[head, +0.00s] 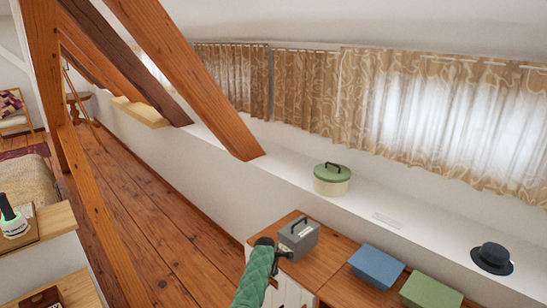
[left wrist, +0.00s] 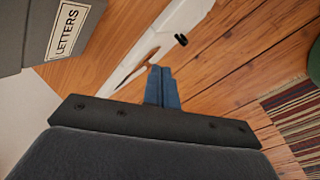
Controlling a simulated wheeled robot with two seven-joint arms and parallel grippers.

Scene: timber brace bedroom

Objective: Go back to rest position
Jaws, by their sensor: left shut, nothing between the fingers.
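My left gripper (head: 266,243) is at the front left edge of the wooden dresser (head: 340,293), beside a grey box with a dark handle (head: 299,240). Its arm has a green quilted sleeve. In the left wrist view, its blue fingers (left wrist: 163,88) are together with nothing between them, above the wood floor. The grey box (left wrist: 68,32), labelled LETTERS, is at the upper left there, apart from the fingers. My right gripper is not in view.
A blue box (head: 376,266) and a green box (head: 430,291) stand on the dresser. A green-lidded round box (head: 331,179) and a black hat (head: 492,258) sit on the white ledge (head: 375,205). Slanted timber beams (head: 190,70) cross at left. The wood floor (head: 135,200) is open.

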